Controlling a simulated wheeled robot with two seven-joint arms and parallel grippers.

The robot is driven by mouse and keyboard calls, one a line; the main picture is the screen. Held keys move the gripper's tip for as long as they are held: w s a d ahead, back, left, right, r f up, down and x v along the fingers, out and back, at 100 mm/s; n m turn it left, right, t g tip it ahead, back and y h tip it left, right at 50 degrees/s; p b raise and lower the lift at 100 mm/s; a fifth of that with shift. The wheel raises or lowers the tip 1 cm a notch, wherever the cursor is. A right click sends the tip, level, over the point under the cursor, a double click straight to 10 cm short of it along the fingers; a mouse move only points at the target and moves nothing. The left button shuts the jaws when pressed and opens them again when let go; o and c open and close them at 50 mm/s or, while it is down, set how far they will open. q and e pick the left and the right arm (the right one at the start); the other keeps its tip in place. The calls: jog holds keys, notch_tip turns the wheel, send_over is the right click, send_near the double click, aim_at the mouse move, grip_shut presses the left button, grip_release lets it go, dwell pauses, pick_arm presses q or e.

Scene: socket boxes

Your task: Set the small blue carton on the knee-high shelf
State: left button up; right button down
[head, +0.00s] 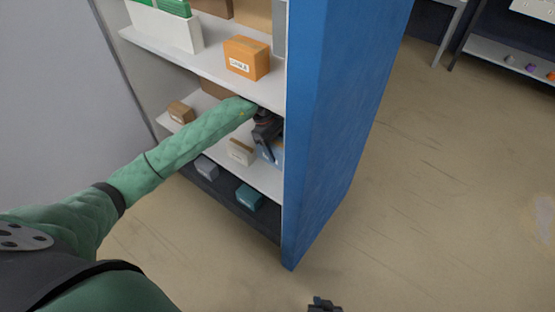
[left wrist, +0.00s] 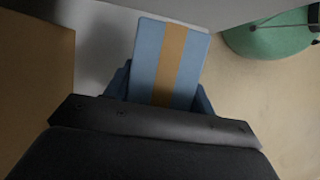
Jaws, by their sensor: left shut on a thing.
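The small blue carton (head: 277,152) is at the right end of the middle shelf (head: 262,178), close to the tall blue side panel. In the left wrist view the carton (left wrist: 148,55) is light blue with an orange-tan stripe. My left gripper (head: 267,133) is shut on it, with a finger on either side. I cannot tell whether the carton touches the shelf board. Only a dark tip of my right gripper (head: 324,304) shows at the bottom edge of the head view, away from the shelves.
The middle shelf also holds a whitish box (head: 241,152) just left of the carton and a brown box (head: 181,112). An orange box (head: 246,58) stands on the shelf above. A teal box (head: 249,197) and a grey box (head: 207,168) lie below. The blue panel (head: 345,110) closes the right side.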

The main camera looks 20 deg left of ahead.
pick_arm(q)
jog(key=shift+s+f, duration=0.1)
jog(key=shift+f, duration=2.65)
jog(key=shift+w+d+f, duration=0.1)
jog(key=shift+w+f, duration=0.1)
jog(key=shift+f, duration=0.1)
jog(key=shift+f, duration=0.15)
jog(key=o, duration=1.4)
